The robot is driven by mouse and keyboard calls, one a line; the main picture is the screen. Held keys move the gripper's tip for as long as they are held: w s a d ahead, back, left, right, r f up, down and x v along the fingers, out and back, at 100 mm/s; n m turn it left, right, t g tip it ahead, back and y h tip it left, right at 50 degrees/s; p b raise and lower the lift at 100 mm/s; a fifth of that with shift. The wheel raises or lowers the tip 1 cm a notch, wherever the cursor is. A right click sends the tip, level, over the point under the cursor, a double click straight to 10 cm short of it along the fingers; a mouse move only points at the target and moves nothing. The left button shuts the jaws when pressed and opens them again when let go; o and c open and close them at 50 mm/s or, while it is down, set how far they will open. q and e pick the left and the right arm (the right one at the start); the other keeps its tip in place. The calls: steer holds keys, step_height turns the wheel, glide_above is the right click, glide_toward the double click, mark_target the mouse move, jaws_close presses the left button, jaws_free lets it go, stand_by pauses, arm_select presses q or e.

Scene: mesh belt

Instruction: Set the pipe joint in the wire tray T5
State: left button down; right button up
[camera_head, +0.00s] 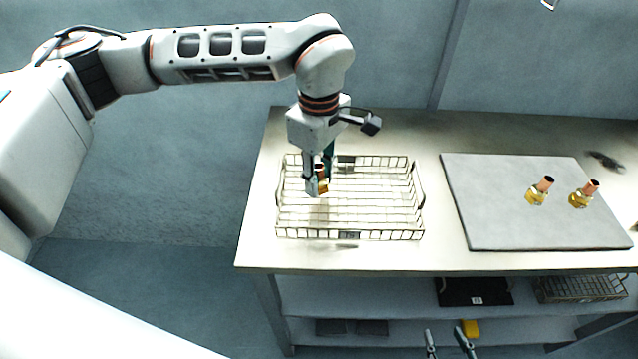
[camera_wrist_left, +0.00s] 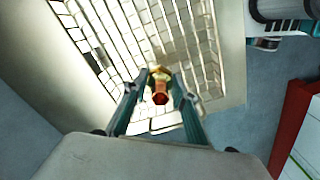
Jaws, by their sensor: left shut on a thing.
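The wire tray T5 (camera_head: 420,205) stands on the left part of the bench, with a small dark label on its front rim. Its mesh also shows in the left wrist view (camera_wrist_left: 190,30). My left gripper (camera_head: 318,188) points down over the left part of the tray and is shut on a brass and copper pipe joint (camera_head: 323,184). The joint shows between the fingertips in the left wrist view (camera_wrist_left: 160,88). I cannot tell whether it touches the tray floor. My right gripper (camera_head: 449,343) shows at the bottom edge, its two fingers apart and empty.
A grey mat (camera_head: 490,215) lies on the bench to the right of the tray. Two more brass and copper joints, a left one (camera_head: 537,196) and a right one (camera_head: 582,199), stand on it. The shelf below holds a black tray (camera_head: 465,292) and a wire basket (camera_head: 585,290).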

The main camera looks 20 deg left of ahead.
mark_target(319, 166)
arm_select(q)
steer(key=shift+f, duration=1.25)
steer(key=shift+f, duration=0.15)
steer(key=c, duration=1.6)
jaws_free()
steer(key=shift+c, duration=0.2)
step_height(319, 166, up, 12)
steer(key=shift+r+b, duration=0.15)
steer(key=shift+b, duration=0.15)
